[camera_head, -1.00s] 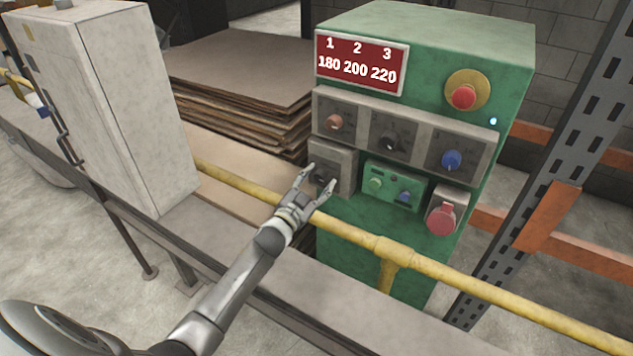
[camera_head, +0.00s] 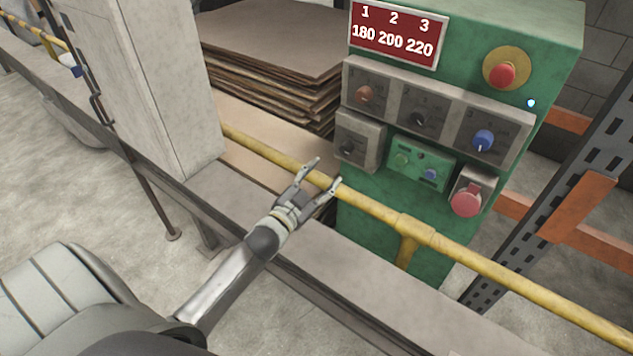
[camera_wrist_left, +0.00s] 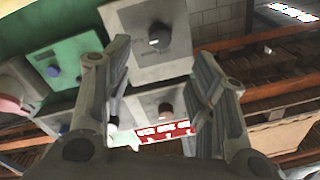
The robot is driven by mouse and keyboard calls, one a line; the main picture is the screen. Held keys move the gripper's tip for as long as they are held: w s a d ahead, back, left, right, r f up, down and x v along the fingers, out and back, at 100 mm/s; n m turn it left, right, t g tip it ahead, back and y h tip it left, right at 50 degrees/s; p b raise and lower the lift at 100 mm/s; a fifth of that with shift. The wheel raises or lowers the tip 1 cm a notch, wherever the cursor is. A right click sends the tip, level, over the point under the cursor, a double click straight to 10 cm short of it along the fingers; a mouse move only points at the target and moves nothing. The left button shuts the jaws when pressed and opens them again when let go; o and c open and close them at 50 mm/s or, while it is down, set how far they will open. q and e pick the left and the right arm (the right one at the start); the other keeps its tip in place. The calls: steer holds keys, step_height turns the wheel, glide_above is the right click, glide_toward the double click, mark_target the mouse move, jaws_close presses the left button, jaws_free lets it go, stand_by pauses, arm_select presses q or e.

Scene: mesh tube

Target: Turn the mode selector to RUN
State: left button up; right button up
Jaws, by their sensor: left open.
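A black rotary knob (camera_head: 347,150) sits on a separate grey box (camera_head: 372,143) at the left of the green cabinet's front; it looks like the mode selector, but its lettering is too small to read. In the left wrist view, which is upside down, this knob (camera_wrist_left: 160,38) appears with a pale mark, between and beyond my fingers. My left gripper (camera_head: 326,173) is open and empty, below and left of the box and apart from it, over the yellow rail. My right gripper is in neither view.
The yellow rail (camera_head: 463,249) crosses in front of the green cabinet (camera_head: 514,45). Above the box is a grey panel (camera_head: 438,112) with three knobs. A grey cabinet (camera_head: 160,80) stands left.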

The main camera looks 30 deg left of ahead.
arm_select(q)
steer(key=shift+s, duration=0.95)
